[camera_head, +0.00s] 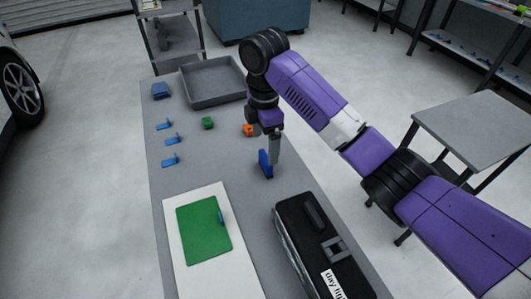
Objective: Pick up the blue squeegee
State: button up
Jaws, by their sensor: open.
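My gripper (272,161) points down over the grey table. It is open, with its fingertips at an upright blue piece (265,167), which looks like a blue squeegee. I cannot tell whether the fingers touch it or stand around it. Several smaller blue tools, also squeegee-like, are in view: a row of three on the left of the table, the nearest (170,160), and one (221,217) on the right edge of a green sheet (199,243).
The green sheet lies on a white board (176,276). A black toolbox (292,231) stands at front right. A grey tray (213,101) and a blue block (161,91) are at the back. Green (208,123) and orange (248,130) blocks sit mid-table. Bare table lies left of my gripper.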

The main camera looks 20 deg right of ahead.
aim_at(266, 156)
jog(key=shift+f+b, duration=0.65)
jog(key=shift+f, duration=0.95)
jog(key=shift+d+f, duration=0.1)
jog(key=shift+f, duration=2.15)
jog(key=c, duration=1.5)
jog(key=shift+o, duration=0.2)
jog(key=shift+r, duration=0.15)
notch_tip(266, 156, up, 20)
jog(key=p, duration=0.4)
